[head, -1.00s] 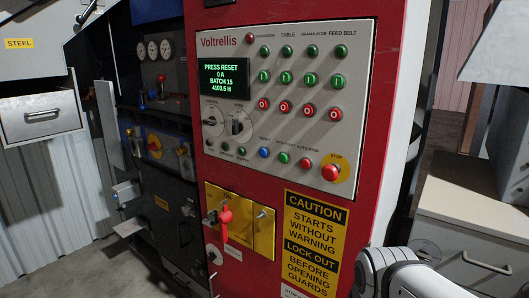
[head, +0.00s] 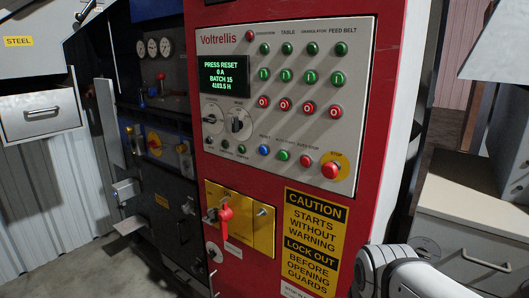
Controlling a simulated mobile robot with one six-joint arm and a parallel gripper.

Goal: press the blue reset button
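The blue reset button (head: 264,150) is on the grey Voltrellis control panel (head: 345,80), in the lower row, left of a green and a red button. The panel's display (head: 225,75) reads "PRESS RESET, 0 A, BATCH 15". A large red stop button (head: 331,170) on a yellow disc sits at the row's right end. Nothing covers the blue button. A white link of my arm shows at the bottom right, below and right of the panel. My gripper is not in view.
The panel is on a red cabinet (head: 377,150). Below it a red key tag (head: 226,222) hangs on a yellow plate (head: 264,237), beside a yellow caution sign (head: 312,240). A drawer unit (head: 470,235) stands at the right, and a STEEL-labelled bin (head: 20,75) at the left.

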